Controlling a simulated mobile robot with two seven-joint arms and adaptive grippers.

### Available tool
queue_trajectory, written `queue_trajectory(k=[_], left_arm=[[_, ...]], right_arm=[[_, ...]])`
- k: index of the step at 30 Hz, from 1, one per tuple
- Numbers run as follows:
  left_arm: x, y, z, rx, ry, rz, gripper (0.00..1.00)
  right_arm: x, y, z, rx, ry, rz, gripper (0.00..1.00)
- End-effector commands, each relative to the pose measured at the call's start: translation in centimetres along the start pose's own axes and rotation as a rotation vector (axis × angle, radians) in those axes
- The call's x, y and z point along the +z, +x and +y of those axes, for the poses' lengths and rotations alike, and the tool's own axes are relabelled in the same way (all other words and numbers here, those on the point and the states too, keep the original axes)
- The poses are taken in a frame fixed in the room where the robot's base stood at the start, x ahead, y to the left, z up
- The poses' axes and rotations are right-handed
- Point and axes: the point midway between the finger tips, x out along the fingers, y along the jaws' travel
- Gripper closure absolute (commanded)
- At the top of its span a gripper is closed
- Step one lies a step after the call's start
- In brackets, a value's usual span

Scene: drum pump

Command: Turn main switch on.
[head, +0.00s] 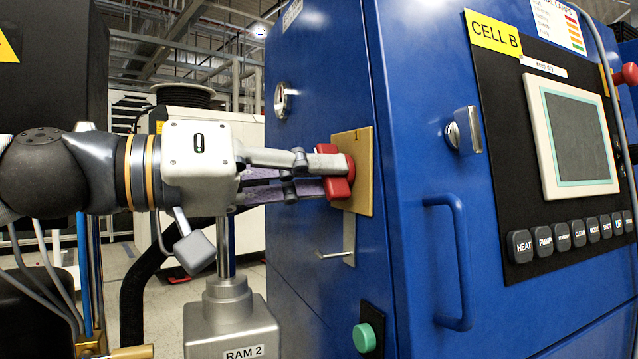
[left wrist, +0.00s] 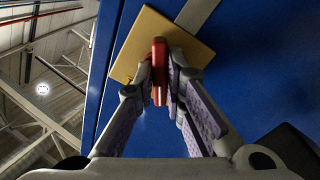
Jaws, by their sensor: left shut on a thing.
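The main switch is a red rotary handle (head: 338,187) on a yellow plate (head: 363,188) on the side of the blue cabinet. A "1" shows near the plate's top. My left gripper (head: 322,175) is shut on the red handle, with one finger above and one below its grip. In the left wrist view the red handle (left wrist: 159,72) is pinched between the two fingertips (left wrist: 162,85), in front of the yellow plate (left wrist: 185,30). The fingers hide part of the handle, so its exact setting is hard to tell. My right gripper is not seen.
A metal hook (head: 347,245) sits below the plate, and a green button (head: 364,338) lower down. The cabinet front has a blue door handle (head: 455,262), a silver latch (head: 466,130) and a panel screen (head: 575,135). A grey "RAM 2" post (head: 230,320) stands below my left gripper.

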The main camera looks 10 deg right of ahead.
Motion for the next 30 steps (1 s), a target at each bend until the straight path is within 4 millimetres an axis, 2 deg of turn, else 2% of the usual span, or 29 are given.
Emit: queue_trajectory(k=[11,18,21,30], left_arm=[[0.0,0.0,0.0,0.0,0.066,0.0,1.0],[0.2,0.0,-0.2,-0.001,0.327,0.0,1.0],[0.1,0.0,-0.1,0.0,0.386,0.0,1.0],[0.0,0.0,0.0,0.0,0.407,0.0,1.0]], right_arm=[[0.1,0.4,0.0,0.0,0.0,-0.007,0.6],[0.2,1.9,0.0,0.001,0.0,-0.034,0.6],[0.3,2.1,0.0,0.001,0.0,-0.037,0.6],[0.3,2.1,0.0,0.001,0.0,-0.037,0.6]])
